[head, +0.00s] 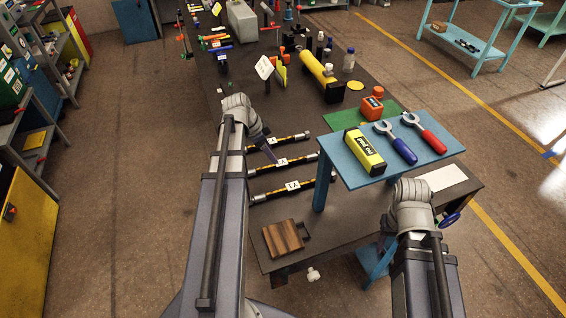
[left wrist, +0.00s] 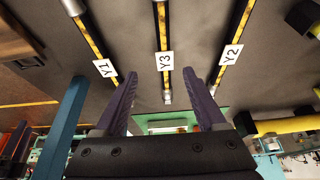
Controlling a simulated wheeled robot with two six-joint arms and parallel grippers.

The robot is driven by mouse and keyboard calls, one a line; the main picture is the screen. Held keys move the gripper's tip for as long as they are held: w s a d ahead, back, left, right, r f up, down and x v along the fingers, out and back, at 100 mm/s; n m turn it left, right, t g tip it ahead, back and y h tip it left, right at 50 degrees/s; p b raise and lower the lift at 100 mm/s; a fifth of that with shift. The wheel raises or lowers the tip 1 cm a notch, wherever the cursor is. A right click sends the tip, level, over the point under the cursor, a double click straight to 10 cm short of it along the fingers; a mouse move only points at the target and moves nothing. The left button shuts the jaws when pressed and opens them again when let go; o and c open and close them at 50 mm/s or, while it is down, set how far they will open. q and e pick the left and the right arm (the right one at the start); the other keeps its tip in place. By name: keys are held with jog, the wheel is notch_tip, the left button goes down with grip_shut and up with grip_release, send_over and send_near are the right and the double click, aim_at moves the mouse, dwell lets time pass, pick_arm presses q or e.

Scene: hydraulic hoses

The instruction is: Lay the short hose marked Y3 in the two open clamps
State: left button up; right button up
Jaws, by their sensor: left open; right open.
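Three short black hoses with yellow bands and white tags lie side by side on the dark table. In the left wrist view the tags read Y1 (left wrist: 105,68), Y3 (left wrist: 164,61) and Y2 (left wrist: 231,54), with Y3 in the middle. In the head view the Y3 hose (head: 302,160) is the middle one. My left gripper (head: 270,152) is open and empty above the hoses; in the left wrist view its fingertips (left wrist: 161,78) point towards Y3, one on each side of its line. My right gripper (head: 450,218) is open, partly hidden by its wrist, beside the table's right end. I cannot make out the open clamps.
A blue raised shelf (head: 345,168) holds a yellow box (head: 364,152) and two wrenches, right of the hoses. A wooden block (head: 283,238) lies near the table's front edge. A yellow cylinder (head: 318,70), bottles and tools stand further back.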

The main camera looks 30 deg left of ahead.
aim_at(281, 162)
pick_arm(q)
jog(key=b+x, duration=0.2)
jog(key=shift+w+f, duration=0.2)
jog(key=shift+f, duration=0.15)
jog(key=shift+d+r, duration=0.1)
jog(key=b+x, duration=0.4)
jog(key=x, duration=0.1)
jog(key=shift+w+b, duration=0.3)
jog(key=shift+w, duration=0.15)
jog(key=shift+r, duration=0.1)
grip_shut()
